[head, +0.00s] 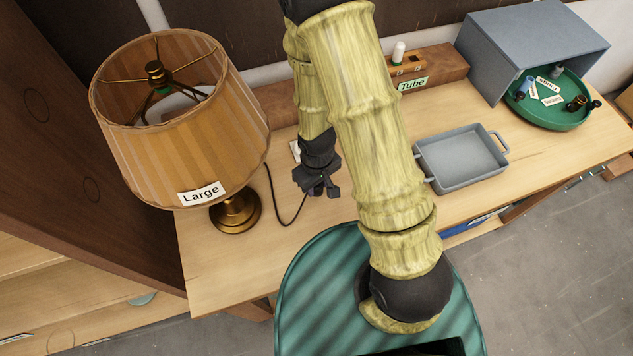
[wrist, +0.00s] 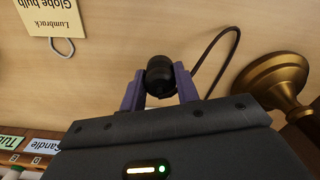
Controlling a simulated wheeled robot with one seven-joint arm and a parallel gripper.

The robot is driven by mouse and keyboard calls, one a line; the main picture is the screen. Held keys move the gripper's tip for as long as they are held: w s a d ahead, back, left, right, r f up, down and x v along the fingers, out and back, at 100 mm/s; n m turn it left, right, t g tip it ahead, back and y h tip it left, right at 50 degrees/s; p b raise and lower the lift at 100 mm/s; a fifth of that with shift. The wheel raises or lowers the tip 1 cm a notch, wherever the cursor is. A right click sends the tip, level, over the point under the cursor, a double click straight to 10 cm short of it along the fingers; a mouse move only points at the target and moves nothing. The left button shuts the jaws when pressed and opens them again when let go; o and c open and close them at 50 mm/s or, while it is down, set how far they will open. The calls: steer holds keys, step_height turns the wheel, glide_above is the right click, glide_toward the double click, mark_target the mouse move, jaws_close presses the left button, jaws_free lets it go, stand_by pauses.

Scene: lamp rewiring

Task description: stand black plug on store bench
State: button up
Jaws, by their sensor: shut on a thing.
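The black plug (wrist: 160,72) is between the two purple fingers of my gripper (wrist: 160,92) in the wrist view, its round end toward the bench top. My gripper (head: 317,189) is shut on it over the wooden bench (head: 300,235), right of the lamp. In the head view the plug is hard to tell from the dark gripper. A dark cord (head: 273,195) runs from the lamp side to the gripper, and it also shows in the wrist view (wrist: 205,52). I cannot tell whether the plug touches the bench.
A brass lamp (head: 237,212) with a "Large" shade (head: 180,120) stands left. A grey tray (head: 461,160), a wooden rack (head: 432,68) labelled "Tube", a grey box (head: 530,45) and a green round tray (head: 550,115) are right. A "Globe bulb" tag (wrist: 50,15) lies on the bench.

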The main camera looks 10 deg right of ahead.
mark_target(317, 192)
steer(key=shift+f+b, duration=1.4)
steer(key=shift+f, duration=0.4)
steer(key=shift+f+b, duration=0.35)
steer(key=shift+f, duration=0.05)
steer(key=o, duration=1)
steer(key=shift+o, duration=0.2)
steer(key=shift+r, duration=0.1)
step_height(317, 192, up, 17)
steer(key=shift+r+p, duration=0.15)
steer(key=shift+p, duration=0.15)
steer(key=s+d+r+m+t, duration=0.1)
steer(key=d+r+m, duration=0.3)
steer(key=d, duration=0.5)
steer(key=shift+m+t, duration=0.8)
steer(key=shift+m, duration=0.1)
